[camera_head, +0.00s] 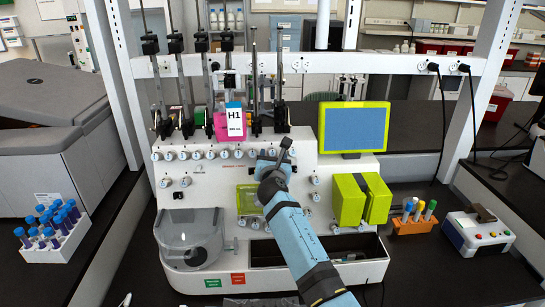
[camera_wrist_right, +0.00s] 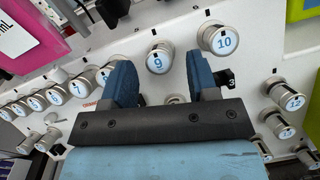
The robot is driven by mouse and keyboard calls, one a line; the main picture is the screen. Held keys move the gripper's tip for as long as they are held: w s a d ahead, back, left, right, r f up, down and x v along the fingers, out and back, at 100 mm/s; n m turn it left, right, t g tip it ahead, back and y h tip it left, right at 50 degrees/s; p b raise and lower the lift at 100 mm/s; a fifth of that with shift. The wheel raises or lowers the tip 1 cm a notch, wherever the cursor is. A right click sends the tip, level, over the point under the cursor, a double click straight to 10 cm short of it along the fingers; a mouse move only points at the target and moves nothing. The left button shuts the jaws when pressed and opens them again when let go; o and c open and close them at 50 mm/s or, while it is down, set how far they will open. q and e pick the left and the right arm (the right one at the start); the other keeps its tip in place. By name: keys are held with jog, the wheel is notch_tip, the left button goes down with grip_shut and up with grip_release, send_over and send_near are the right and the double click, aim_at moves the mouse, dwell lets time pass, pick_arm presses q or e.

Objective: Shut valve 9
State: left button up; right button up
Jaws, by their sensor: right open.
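Valve 9 (camera_wrist_right: 157,60) is a round metal knob with a white face, a blue "9" and a small black mark at its rim. In the right wrist view it lies in the gap between the fingers of my right gripper (camera_wrist_right: 161,75), just beyond the tips. The fingers are blue, open and empty; I cannot tell if they touch the knob. In the head view my right gripper (camera_head: 275,160) is at the right part of the upper valve row on the white cell processor (camera_head: 210,190). Valve 9 cannot be made out there. My left gripper is out of view.
Valve 10 (camera_wrist_right: 224,40) sits close right of valve 9, beside the right finger. Valve 7 (camera_wrist_right: 80,88) is to the left, near the left finger. A pink-and-white H1 bag (camera_head: 229,122) hangs above the row. A green-framed screen (camera_head: 354,127) stands at the right.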

jog(key=shift+w, duration=0.6)
jog(key=c, duration=0.9)
jog(key=shift+f+m+b, duration=0.15)
jog(key=shift+m+b, duration=0.15)
jog(key=shift+b, duration=0.05)
jog(key=m+h+b, duration=0.1)
jog(key=m, duration=0.1)
jog(key=shift+m+h+b, duration=0.3)
jog(key=shift+b, duration=0.1)
jog(key=shift+a+m+g+h, duration=0.1)
jog(key=shift+m+g+h, duration=0.35)
jog(key=shift+m, duration=0.65)
jog(key=shift+r, duration=0.2)
